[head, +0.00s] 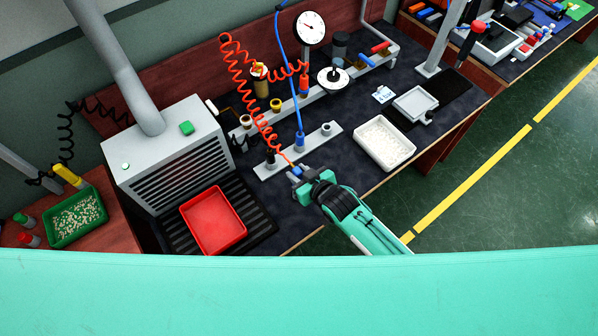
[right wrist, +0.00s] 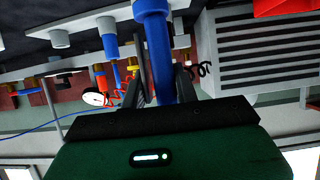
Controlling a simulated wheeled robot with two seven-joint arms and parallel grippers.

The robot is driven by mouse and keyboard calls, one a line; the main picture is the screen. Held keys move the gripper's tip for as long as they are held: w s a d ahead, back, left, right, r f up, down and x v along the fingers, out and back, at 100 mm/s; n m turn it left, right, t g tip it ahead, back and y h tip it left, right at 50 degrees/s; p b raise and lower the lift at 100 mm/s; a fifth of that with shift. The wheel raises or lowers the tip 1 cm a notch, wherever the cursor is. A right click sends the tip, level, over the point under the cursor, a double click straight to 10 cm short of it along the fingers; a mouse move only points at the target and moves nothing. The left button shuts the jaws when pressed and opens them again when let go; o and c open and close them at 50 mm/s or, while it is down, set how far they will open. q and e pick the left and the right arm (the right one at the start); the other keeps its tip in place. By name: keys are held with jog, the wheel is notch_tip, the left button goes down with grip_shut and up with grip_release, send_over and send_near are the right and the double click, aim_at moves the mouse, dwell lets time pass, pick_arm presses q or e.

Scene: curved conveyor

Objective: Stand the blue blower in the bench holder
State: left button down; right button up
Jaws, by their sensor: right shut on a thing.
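My right gripper (head: 298,174) is shut on a blue blower (head: 295,171), just in front of the grey holder strip on the bench. In the right wrist view the blower (right wrist: 159,55) is a blue tube with a wider end, between the dark fingers (right wrist: 162,85). The orange coiled hose (head: 240,75) runs down to the held blower. The holder strip (head: 284,158) carries several sockets. A black piece stands in its left socket, a second blue tool (head: 300,140) on a blue hose in the middle, and the right socket (head: 326,128) looks empty. My left gripper is out of view.
A red tray (head: 213,222) on a black ribbed mat and a grey louvred box (head: 165,150) stand left. A white tray of pale pieces (head: 384,145) and a small grey tray (head: 415,103) lie right. A rear rail holds tools below a round gauge (head: 310,28).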

jog(key=o, duration=0.8)
jog(key=shift+s, duration=0.15)
jog(key=shift+s+d+r, duration=0.1)
jog(key=shift+s+d, duration=0.1)
jog(key=b+v, duration=0.3)
jog(key=v, duration=1)
